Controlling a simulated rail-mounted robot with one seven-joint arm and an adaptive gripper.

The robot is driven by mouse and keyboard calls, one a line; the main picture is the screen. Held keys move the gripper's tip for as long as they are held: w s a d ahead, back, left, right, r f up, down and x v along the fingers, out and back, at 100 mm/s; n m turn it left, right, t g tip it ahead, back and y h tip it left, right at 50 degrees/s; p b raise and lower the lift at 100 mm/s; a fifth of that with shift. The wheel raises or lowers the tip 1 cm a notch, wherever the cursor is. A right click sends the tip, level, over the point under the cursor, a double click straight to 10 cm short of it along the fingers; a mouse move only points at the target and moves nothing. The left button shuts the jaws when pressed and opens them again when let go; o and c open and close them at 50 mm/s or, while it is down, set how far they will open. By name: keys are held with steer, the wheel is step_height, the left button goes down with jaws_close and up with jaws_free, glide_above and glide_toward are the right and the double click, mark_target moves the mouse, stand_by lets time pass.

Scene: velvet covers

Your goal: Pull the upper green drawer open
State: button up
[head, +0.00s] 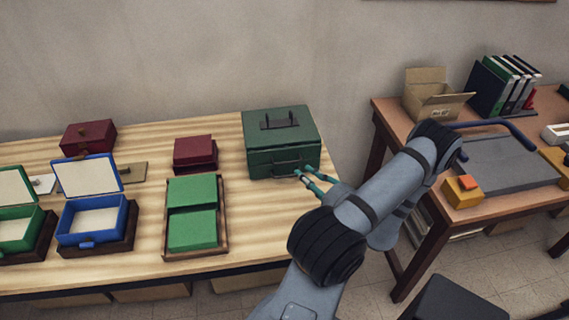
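A dark green box (265,140) stands on the light wooden table near its right end. A dark handle (280,119) shows on its top, and a second dark handle (291,162) on its front face. The front looks closed; I cannot clearly make out separate upper and lower drawers. My gripper (305,172) is just in front of the lower right part of that front face, near the front handle. Its two teal fingers are apart with nothing visible between them. I cannot tell whether a finger touches the box.
A brown tray (224,240) with two green blocks (192,230) lies left of my gripper. Red boxes (88,136) and open blue (92,218) and green (18,228) boxes stand farther left. A second table (400,132) is at right, across a gap.

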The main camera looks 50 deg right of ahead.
mark_target(290, 162)
steer(key=p+x, duration=0.1)
steer(key=x, duration=0.7)
steer(key=shift+w+d+f, duration=0.15)
steer(key=shift+w+d, duration=0.1)
steer(key=shift+w, duration=0.05)
steer(key=shift+c, duration=0.2)
jaws_close()
steer(key=shift+s, duration=0.15)
